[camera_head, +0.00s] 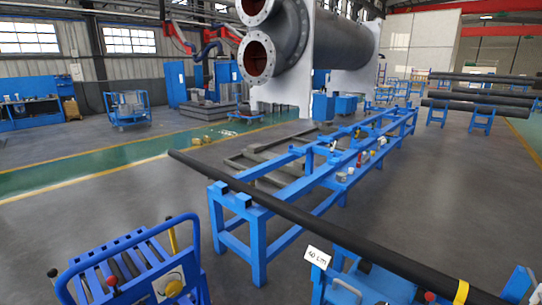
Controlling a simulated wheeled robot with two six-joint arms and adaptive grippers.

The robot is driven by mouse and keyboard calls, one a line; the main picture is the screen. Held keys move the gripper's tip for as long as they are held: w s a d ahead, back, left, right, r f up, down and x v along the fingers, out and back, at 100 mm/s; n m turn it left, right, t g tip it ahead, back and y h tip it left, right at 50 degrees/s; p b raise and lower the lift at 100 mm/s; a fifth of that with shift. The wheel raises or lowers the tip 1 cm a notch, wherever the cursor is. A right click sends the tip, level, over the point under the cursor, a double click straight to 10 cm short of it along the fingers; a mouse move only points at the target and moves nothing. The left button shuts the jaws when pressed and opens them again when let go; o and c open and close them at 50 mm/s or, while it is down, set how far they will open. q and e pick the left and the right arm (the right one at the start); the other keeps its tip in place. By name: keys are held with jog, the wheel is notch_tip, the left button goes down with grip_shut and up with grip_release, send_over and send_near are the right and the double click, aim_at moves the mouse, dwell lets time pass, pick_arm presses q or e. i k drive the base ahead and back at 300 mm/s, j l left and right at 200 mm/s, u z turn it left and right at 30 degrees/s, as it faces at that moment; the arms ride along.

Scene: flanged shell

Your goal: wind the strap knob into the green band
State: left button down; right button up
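I cannot pick out a strap knob for certain, nor a dial or scale with a green band. A long black pipe (300,218) slopes across blue supports, with a yellow band (461,292) around its near end. A white card (318,257) with handwriting, perhaps "40 Lm", stands beside the pipe on blue framework (350,288). A blue cart (130,265) at the lower left carries a round yellow part (172,286) and an upright yellow handle (173,237). Neither of my grippers is in view.
A large grey flanged shell (340,45) stands at the back on white supports. A long blue rack (262,205) runs from the middle toward the back right. Dark pipes (480,105) rest on blue stands at the far right. Grey floor (90,195) is open at left.

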aim_at(174, 288)
jog(key=i+u, duration=0.1)
jog(key=u, duration=0.7)
